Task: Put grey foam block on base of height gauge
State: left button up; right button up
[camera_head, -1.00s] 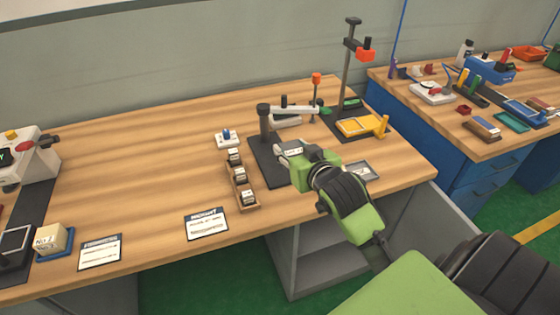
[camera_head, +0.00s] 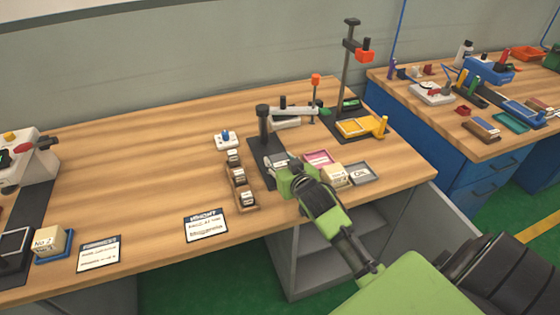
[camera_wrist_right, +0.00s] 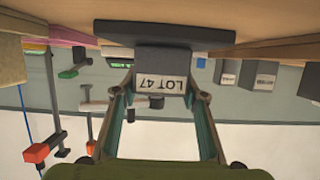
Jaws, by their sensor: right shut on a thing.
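My right gripper (camera_head: 281,166) is over the near end of a dark flat base (camera_head: 259,163) that carries a short black post and a grey horizontal arm. In the wrist view, which looks upside down, its two fingers are shut on the grey foam block (camera_wrist_right: 163,70), labelled LOT 47. The block is at the dark base plate (camera_wrist_right: 165,33); I cannot tell whether it touches. In the head view my gripper mostly hides the block. A taller stand (camera_head: 347,75) with an orange head is behind to the right; no label shows which stand is the height gauge. My left gripper is not in view.
The bench's left middle is clear.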

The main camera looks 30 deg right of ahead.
jog(key=o, duration=1)
jog(key=shift+f, duration=0.1)
jog(key=v, duration=1.2)
